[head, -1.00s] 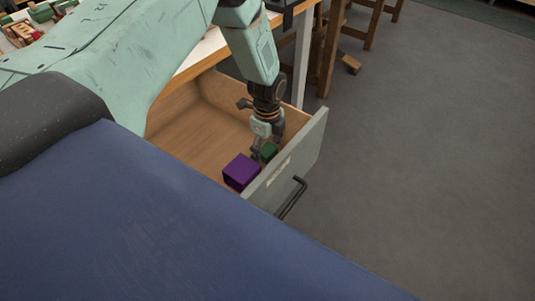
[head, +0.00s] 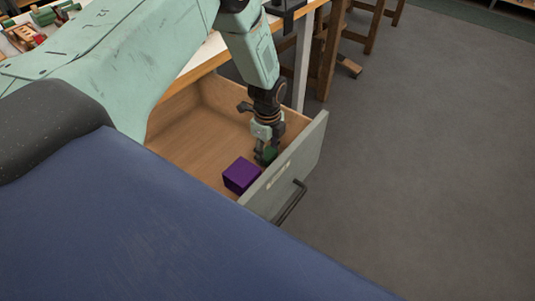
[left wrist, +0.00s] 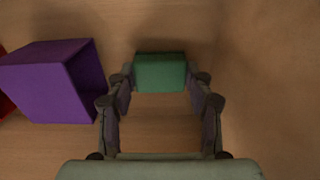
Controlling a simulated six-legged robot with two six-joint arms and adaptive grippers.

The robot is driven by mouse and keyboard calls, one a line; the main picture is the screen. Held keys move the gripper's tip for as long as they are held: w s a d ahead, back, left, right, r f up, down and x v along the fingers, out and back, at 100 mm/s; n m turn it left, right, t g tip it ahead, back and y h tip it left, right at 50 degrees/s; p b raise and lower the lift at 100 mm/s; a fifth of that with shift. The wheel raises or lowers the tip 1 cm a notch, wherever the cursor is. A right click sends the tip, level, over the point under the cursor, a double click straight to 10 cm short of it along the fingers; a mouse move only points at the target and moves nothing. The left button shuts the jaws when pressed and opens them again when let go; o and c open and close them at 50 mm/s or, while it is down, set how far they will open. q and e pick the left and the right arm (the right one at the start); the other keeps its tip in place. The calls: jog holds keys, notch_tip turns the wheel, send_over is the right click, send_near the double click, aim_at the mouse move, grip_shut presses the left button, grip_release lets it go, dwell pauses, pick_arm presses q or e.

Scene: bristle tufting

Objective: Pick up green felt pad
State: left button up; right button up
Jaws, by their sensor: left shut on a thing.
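The green felt pad (left wrist: 160,72) is a small green block in the left wrist view, between the fingertips of my left gripper (left wrist: 160,80). It also shows in the head view (head: 270,154), partly hidden by the fingers. My left gripper reaches down into the open drawer (head: 200,130) and is shut on the pad, close to the drawer front. I cannot tell whether the pad still touches the drawer floor. My right gripper is not in view.
A purple box (head: 241,175), open on one side in the left wrist view (left wrist: 50,85), stands beside the pad. A red thing (left wrist: 5,105) shows at the left edge there. The drawer front (head: 290,170) with its dark handle (head: 291,201) stands close to my gripper. The drawer's back part is clear.

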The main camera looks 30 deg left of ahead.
aim_at(268, 153)
pick_arm(q)
notch_tip(268, 153, up, 18)
jog(key=p, duration=0.5)
jog(key=o, duration=0.5)
jog(key=shift+c, duration=0.2)
jog(key=c, duration=0.4)
